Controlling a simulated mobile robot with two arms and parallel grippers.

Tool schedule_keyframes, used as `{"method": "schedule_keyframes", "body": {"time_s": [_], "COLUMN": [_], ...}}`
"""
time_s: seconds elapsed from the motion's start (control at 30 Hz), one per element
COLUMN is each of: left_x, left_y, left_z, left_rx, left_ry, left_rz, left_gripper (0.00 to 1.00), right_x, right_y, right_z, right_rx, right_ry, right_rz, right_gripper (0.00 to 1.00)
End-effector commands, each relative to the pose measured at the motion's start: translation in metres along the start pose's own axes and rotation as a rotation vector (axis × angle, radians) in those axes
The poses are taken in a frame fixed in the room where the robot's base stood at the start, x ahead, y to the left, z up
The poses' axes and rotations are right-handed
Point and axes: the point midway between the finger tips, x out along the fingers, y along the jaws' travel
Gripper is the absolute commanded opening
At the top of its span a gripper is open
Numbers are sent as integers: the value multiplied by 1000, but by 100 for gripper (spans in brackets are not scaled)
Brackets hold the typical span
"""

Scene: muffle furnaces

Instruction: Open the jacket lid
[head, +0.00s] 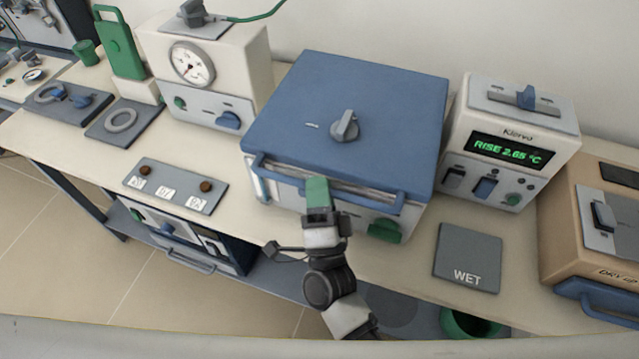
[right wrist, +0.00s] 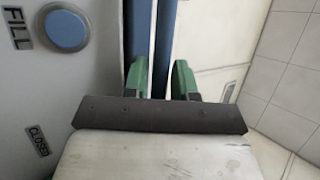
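The jacket lid (head: 350,95) is the broad blue top of the box in the middle of the bench, and it lies down flat. A dark grey knob (head: 345,126) sits on it. A blue bar handle (head: 375,201) runs along its front edge. My right gripper (head: 318,188), with green fingers, is at the middle of this bar. In the right wrist view, the fingers (right wrist: 160,78) stand apart on either side of the blue bar (right wrist: 164,40), with a narrow gap at the left finger. My left gripper is not in view.
A gauge box (head: 205,75) stands left of the lid and a display unit (head: 513,140) reading "RISE 2.65 °C" stands right. A green knob (head: 384,230) is on the box's front. A grey WET pad (head: 467,258) and a tan unit (head: 590,235) are at right.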

Motion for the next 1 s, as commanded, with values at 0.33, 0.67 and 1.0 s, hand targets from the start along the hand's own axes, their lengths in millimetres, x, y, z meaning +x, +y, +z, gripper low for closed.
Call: {"method": "schedule_keyframes", "body": {"time_s": [0.33, 0.67, 1.0], "left_x": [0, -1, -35], "left_y": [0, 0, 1], "left_z": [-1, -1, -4], "left_rx": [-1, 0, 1], "left_ry": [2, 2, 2], "left_rz": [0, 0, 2], "left_gripper": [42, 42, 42], "right_x": [0, 0, 27], "right_y": [0, 0, -36], "right_z": [0, 0, -17], "right_rx": [-1, -1, -2], "right_ry": [0, 0, 2], "right_rz": [0, 0, -4], "right_gripper": [10, 0, 0]}}
